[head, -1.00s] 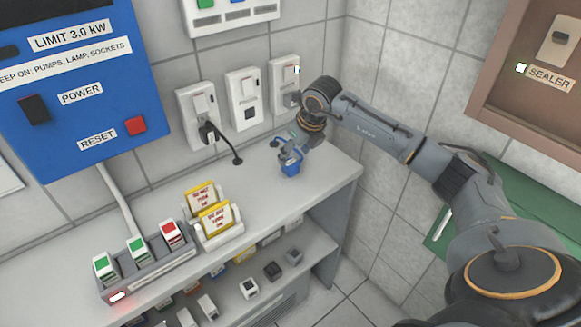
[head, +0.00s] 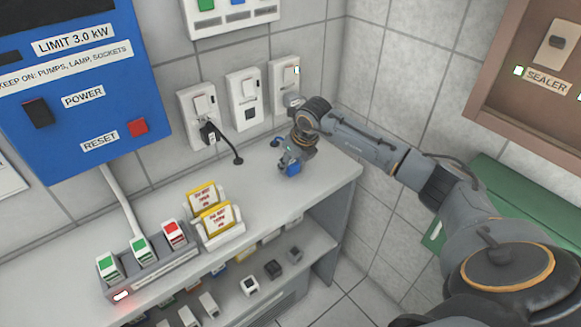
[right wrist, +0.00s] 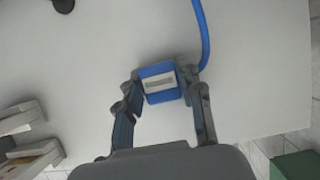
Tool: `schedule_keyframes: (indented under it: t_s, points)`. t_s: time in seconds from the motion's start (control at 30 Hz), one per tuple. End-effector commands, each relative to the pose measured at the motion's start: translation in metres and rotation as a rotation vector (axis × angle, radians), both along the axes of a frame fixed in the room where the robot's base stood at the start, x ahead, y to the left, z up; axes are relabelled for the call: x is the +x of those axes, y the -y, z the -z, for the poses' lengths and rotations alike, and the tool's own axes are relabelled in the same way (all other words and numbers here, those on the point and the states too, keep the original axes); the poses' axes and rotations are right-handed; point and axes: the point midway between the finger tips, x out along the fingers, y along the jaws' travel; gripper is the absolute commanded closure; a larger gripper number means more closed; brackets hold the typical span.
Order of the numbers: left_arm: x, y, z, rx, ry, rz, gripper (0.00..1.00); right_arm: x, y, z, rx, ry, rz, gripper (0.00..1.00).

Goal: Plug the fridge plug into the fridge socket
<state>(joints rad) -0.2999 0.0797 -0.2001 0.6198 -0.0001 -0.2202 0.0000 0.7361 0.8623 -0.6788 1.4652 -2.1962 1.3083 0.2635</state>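A small blue plug (head: 293,169) is at the right end of the grey counter (head: 262,188). In the right wrist view, its blue body (right wrist: 150,74) has a pale label and a blue cable (right wrist: 205,35) running upward. My right gripper (head: 288,155) is over it, with its fingertips (right wrist: 162,80) on either side of the plug. Any small gap between fingers and plug is too fine to make out. Wall sockets (head: 243,98) are behind the counter; the right one (head: 284,85) has a small lit mark. I cannot tell which is the fridge socket. My left gripper is not in view.
A black plug (head: 208,130) with a cord sits in the left socket (head: 196,105). A blue power panel (head: 75,90), yellow cards (head: 215,218) and a switch tray (head: 150,268) are to the left. A brown sealer panel (head: 530,70) is on the right wall.

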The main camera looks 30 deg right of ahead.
Motion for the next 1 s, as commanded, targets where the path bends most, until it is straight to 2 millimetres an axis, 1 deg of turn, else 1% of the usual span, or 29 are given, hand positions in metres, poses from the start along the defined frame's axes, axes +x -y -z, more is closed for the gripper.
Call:
schedule_keyframes:
  t_s: [0.03, 0.07, 0.1, 0.4, 0.57, 0.7, 0.77, 0.87, 0.97, 1.0]
  points:
    - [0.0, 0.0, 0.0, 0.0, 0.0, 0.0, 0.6, 0.0, 0.0, 0.0, 0.0, 0.0, 0.0, 0.83]
    - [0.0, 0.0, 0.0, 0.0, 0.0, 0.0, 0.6, 0.0, 0.0, 0.0, 0.0, 0.0, 0.0, 0.89]
    - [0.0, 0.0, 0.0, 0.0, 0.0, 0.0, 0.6, 0.0, 0.0, 0.0, 0.0, 0.0, 0.0, 0.91]
    - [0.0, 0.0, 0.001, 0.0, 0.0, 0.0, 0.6, 0.0, 0.0, -0.001, 0.0, 0.001, 0.0, 0.91]
    - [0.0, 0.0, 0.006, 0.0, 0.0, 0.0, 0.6, 0.001, 0.001, -0.011, -0.001, 0.003, 0.0, 0.91]
    - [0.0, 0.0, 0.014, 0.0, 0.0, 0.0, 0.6, 0.001, 0.001, -0.031, 0.0, 0.006, 0.0, 0.91]
    - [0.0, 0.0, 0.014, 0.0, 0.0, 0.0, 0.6, -0.008, -0.004, -0.043, -0.002, 0.005, -0.003, 0.91]
    - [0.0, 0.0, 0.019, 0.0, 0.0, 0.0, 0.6, -0.025, -0.014, -0.066, -0.002, 0.008, -0.004, 0.91]
    - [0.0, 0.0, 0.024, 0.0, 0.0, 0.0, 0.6, -0.043, -0.025, -0.09, -0.004, 0.007, -0.005, 0.91]
    - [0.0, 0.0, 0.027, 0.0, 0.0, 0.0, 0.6, -0.052, -0.03, -0.094, -0.004, 0.005, -0.005, 0.91]
